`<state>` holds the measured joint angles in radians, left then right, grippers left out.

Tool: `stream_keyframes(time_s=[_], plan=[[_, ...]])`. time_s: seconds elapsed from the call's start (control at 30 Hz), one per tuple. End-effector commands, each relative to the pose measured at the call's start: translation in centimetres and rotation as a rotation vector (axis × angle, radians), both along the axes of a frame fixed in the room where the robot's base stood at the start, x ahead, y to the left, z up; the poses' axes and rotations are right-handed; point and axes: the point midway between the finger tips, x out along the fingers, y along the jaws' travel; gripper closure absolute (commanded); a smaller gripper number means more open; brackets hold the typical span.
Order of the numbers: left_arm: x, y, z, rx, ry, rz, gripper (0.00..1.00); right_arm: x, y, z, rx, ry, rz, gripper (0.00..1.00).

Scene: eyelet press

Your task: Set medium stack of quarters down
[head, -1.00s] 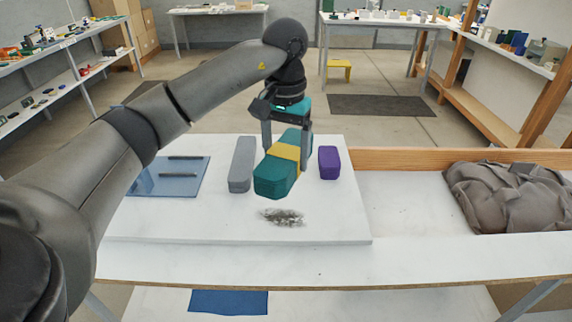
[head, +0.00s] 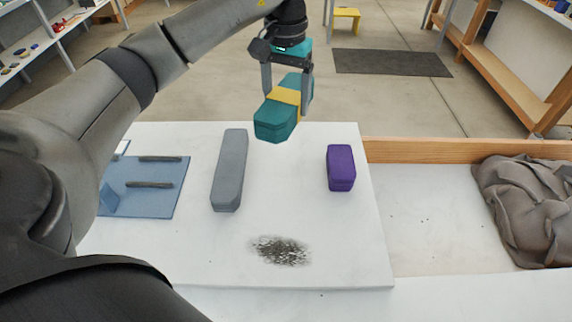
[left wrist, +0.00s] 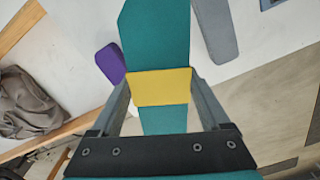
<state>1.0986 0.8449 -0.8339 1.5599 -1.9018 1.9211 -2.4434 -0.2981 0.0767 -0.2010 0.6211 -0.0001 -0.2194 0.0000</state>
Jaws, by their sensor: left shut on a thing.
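My left gripper (head: 287,97) is shut on a teal stack with a yellow band around its middle (head: 275,122). I take this to be the medium stack of quarters. It is held in the air at the far edge of the white board (head: 300,200), clear of the board's surface. In the left wrist view the yellow band (left wrist: 160,87) lies between the fingers, and teal shows on both sides of it. My right gripper is not in view.
A long grey stack (head: 229,170) and a small purple stack (head: 341,167) lie on the board with bare room between them. A dark speckled patch (head: 280,250) is nearer. A blue plate with dark bars (head: 165,200) is left; crumpled grey cloth (head: 530,205) is right.

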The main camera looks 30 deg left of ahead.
Motion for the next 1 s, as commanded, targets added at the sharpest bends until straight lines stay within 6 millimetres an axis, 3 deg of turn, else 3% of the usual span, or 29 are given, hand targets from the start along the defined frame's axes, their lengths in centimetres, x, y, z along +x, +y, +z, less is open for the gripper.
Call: stream_keyframes(time_s=[0.1, 0.4, 0.5, 0.77, 1.0], plan=[[-0.1, -0.1, -3.4, -0.001, 0.005, -0.001, 1.00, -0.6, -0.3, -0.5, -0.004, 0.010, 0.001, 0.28], [-0.1, -0.1, -11.2, -0.002, 0.004, 0.000, 1.00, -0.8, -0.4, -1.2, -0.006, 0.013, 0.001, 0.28], [-0.1, 0.0, -12.9, 0.000, 0.002, 0.000, 1.00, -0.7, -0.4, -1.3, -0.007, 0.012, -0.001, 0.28], [0.0, 0.0, -14.8, -0.001, 0.000, 0.000, 1.00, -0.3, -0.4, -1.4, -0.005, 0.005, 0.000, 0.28], [0.0, 0.0, -18.1, -0.001, 0.000, 0.000, 1.00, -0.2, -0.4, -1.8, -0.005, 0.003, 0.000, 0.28]])
